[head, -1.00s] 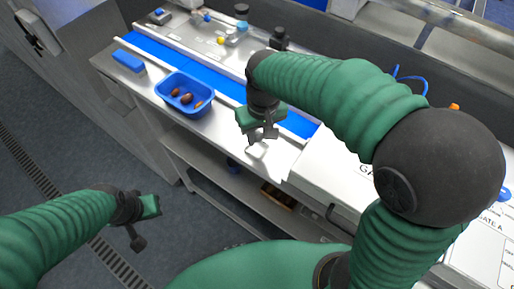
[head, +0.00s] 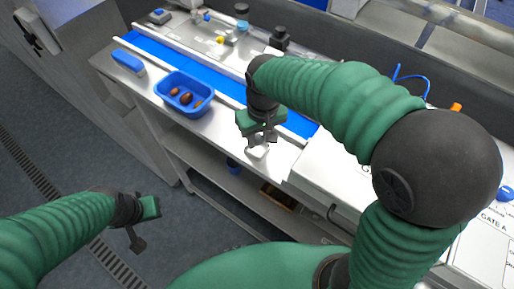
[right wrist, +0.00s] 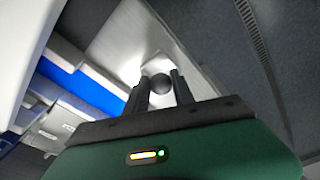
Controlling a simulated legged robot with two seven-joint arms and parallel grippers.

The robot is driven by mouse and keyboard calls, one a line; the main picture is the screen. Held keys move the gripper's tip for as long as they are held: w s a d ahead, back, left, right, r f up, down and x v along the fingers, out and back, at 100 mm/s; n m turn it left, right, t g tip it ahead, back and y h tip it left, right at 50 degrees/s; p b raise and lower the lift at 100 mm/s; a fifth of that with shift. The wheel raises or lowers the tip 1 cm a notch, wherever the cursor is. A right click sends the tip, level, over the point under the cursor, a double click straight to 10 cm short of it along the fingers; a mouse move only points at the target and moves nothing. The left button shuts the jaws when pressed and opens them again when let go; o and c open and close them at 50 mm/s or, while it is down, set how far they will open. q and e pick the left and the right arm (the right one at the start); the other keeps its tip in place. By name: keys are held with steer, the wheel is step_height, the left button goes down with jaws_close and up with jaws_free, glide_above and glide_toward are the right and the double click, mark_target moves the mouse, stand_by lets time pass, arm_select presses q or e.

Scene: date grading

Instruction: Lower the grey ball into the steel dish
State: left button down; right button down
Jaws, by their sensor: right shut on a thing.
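The grey ball (right wrist: 159,88) sits between the two dark fingers of my right gripper (right wrist: 158,92), which is shut on it. In the head view my right gripper (head: 262,138) points down over the near edge of the steel bench, and the ball cannot be made out there. The steel dish (head: 257,153) is a small bright shape just under the fingertips. In the wrist view a bright steel patch (right wrist: 156,64) shows behind the ball; the gap between ball and dish is hard to judge. My left gripper (head: 143,224) is open and empty above the floor.
A blue tray (head: 164,99) with several brown dates stands on the bench left of my right gripper. A blue belt (head: 222,92) runs behind it. A blue block (head: 128,62) lies farther left. A white-topped unit (head: 320,172) borders the right side.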

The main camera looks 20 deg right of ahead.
mark_target(258, 153)
steer(key=shift+f+b, duration=0.85)
steer(key=shift+f, duration=0.5)
stand_by(0.4)
steer(key=c, duration=1)
jaws_free()
